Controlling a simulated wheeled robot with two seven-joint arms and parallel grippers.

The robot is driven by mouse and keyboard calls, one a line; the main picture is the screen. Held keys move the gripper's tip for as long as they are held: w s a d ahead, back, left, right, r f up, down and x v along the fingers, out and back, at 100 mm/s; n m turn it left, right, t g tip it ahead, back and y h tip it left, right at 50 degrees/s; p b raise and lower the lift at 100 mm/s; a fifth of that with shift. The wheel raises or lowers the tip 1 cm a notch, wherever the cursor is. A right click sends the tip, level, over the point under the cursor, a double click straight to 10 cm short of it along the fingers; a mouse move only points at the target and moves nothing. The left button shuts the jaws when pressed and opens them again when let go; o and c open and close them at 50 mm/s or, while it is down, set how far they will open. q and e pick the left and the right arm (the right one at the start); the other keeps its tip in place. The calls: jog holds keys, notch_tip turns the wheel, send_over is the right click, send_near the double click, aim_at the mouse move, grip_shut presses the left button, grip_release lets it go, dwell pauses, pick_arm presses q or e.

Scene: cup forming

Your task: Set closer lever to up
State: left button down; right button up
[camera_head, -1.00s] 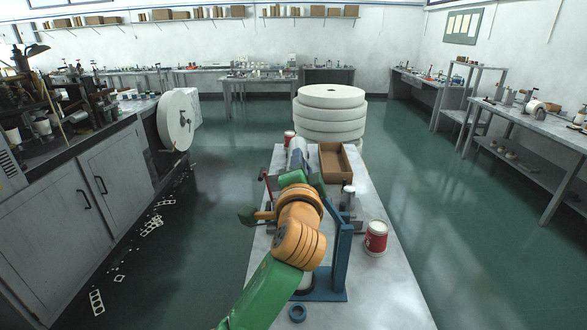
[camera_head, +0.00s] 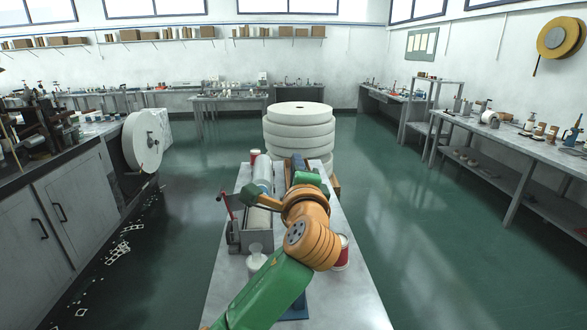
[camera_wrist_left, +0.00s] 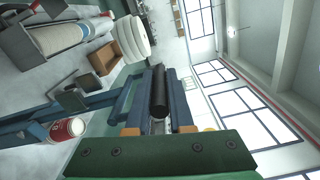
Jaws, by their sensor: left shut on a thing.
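My left gripper (camera_wrist_left: 162,72) shows in the left wrist view, its two blue fingers shut on a black cylindrical handle (camera_wrist_left: 160,95), which looks like the grip of the closer lever. In the head view my left gripper (camera_head: 298,165) is at the far end of my green and orange arm, above the table, where the grip is too small to make out. The blue stand (camera_wrist_left: 45,128) with its bar runs beside the fingers in the left wrist view. In the head view my arm hides most of it; a blue base edge (camera_head: 294,312) shows. My right gripper is not in view.
A grey machine with a red lever (camera_head: 230,206) stands on the table (camera_head: 350,300), left of my arm. A red and white cup (camera_head: 342,253) is close to my arm's right side. White rolls (camera_head: 300,130) stand behind the table. Floor is open on both sides.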

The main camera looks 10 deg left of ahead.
pick_arm(q)
jog(key=shift+r, duration=0.35)
jog(key=c, duration=1)
grip_release()
jog(key=shift+o, duration=1)
jog(key=shift+w+f, duration=0.1)
jog(key=shift+w, duration=0.05)
jog(key=shift+w+f, duration=0.15)
jog(key=shift+f, duration=0.05)
jog(key=b+v, duration=0.4)
jog(key=v, duration=0.3)
